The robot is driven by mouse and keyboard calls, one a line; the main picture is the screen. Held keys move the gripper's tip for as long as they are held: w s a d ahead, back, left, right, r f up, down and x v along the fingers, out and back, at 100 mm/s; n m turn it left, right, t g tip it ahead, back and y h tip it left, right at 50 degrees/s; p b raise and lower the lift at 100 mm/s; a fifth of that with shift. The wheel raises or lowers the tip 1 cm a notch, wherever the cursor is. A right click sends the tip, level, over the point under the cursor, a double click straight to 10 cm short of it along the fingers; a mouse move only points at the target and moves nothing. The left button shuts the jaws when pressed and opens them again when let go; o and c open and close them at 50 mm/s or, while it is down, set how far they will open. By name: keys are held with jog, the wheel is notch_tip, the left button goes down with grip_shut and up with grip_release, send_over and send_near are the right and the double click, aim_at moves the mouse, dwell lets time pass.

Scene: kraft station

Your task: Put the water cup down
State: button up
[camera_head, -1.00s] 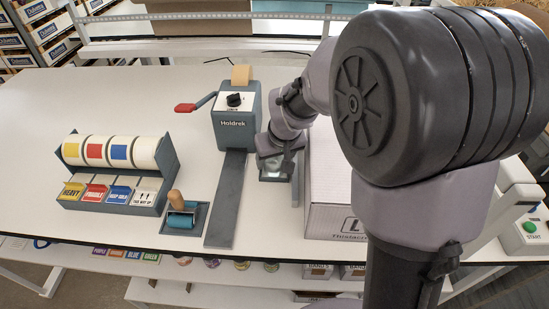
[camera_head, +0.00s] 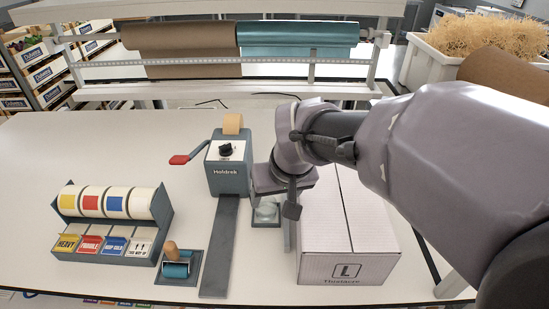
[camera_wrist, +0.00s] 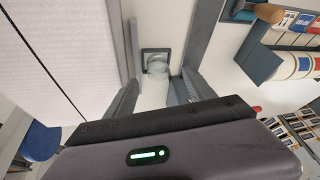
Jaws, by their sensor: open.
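The clear water cup (camera_head: 266,212) stands on a small dark square holder (camera_head: 267,226) beside the white box, partly hidden by my gripper. In the wrist view the cup (camera_wrist: 158,63) appears as a pale round shape inside the dark square frame. My gripper (camera_wrist: 160,84) is open, with one finger on each side of the line to the cup and nothing between them. In the head view my gripper (camera_head: 284,203) is just above and right of the cup. The fingers look apart from the cup.
A grey tape dispenser (camera_head: 229,165) with a red-handled crank and long dark strip is on the left. A label dispenser (camera_head: 110,225) and a roller (camera_head: 177,268) are farther left. The back-left table is clear.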

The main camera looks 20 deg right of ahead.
jog(key=s+a+r+m, duration=0.1)
jog(key=s+m, duration=0.1)
jog(key=s, duration=0.6)
jog(key=s+a+r+m+t+y, duration=0.1)
jog(key=s+a+r+m, duration=0.1)
jog(key=s, duration=0.6)
jog(key=shift+a+r, duration=0.2)
notch_tip(320, 180, down, 2)
jog(key=shift+b, duration=1.05)
